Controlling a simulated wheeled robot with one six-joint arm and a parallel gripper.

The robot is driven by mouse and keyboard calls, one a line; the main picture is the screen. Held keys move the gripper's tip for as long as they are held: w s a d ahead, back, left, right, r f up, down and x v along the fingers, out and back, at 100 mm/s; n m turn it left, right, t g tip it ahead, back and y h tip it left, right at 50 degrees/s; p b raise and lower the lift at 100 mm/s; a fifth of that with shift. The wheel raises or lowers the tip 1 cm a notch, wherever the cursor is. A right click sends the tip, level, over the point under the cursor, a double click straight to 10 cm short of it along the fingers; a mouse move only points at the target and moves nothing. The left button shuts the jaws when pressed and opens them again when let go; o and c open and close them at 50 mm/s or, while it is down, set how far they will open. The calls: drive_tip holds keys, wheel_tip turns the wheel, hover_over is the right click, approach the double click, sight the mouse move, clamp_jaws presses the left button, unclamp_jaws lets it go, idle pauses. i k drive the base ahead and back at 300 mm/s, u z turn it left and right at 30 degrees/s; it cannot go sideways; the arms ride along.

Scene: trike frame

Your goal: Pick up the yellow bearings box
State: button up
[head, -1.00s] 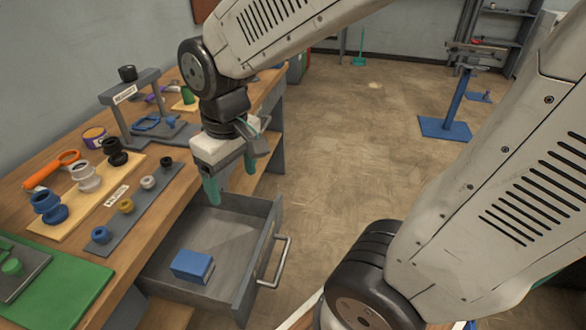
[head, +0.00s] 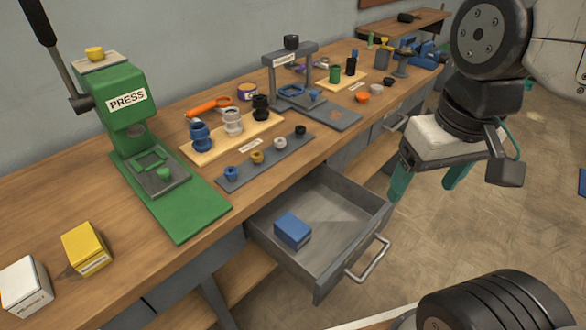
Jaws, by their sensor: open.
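The yellow bearings box (head: 86,248) sits on the wooden workbench at the lower left, beside a white box (head: 25,286). A label shows on its front face. My gripper (head: 428,180) hangs at the right, beyond the open drawer and well away from the yellow box. Its two green fingers are apart with nothing between them.
A green press (head: 140,150) stands on the bench right of the yellow box. An open drawer (head: 345,222) with a blue box (head: 293,231) juts out from the bench. A grey strip (head: 270,157) of small rings and a wooden board (head: 240,140) of larger parts lie behind it.

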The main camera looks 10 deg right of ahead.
sight(87, 253)
drive_tip(key=u, duration=3.7)
drive_tip(key=i, duration=2.15)
drive_tip(key=z, duration=3.8)
